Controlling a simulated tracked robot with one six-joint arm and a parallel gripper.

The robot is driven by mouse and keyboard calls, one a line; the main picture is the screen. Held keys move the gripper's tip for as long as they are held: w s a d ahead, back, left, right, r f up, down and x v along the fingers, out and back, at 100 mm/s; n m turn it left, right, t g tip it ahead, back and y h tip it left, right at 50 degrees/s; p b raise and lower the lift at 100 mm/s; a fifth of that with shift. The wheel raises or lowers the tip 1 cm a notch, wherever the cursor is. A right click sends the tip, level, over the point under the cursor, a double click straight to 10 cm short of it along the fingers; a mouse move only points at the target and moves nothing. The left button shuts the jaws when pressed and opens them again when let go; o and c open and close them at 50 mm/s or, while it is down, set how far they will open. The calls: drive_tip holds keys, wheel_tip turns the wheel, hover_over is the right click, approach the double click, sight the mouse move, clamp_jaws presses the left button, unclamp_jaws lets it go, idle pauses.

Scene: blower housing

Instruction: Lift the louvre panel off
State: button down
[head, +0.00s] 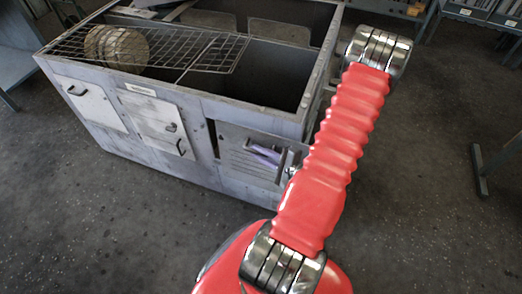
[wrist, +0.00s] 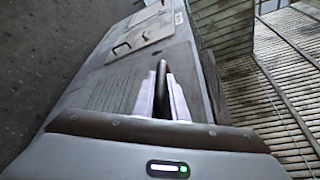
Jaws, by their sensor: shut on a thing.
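The louvre panel (head: 236,143) is a grey plate with slits, at the right end of the housing's long side in the head view. It also shows in the wrist view (wrist: 103,94). My gripper (head: 265,155) is at this panel, partly hidden behind my arm. In the wrist view my pale fingers (wrist: 162,102) are shut on the panel's dark handle (wrist: 162,76), one finger on each side. A dark gap shows along the panel's left edge in the head view. I cannot tell whether the panel is clear of the housing (head: 200,133).
Two other panels with handles, a left one (head: 91,104) and a middle one (head: 153,124), are beside the louvre panel. The floor (head: 90,220) in front is clear.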

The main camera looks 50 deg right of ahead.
drive_tip(key=shift+s+a, duration=0.25)
drive_tip(key=shift+a, duration=0.5)
drive_tip(key=shift+s+a, duration=0.3)
drive_tip(key=shift+a, duration=0.45)
drive_tip(key=shift+s+a, duration=0.25)
drive_tip(key=shift+a, duration=0.5)
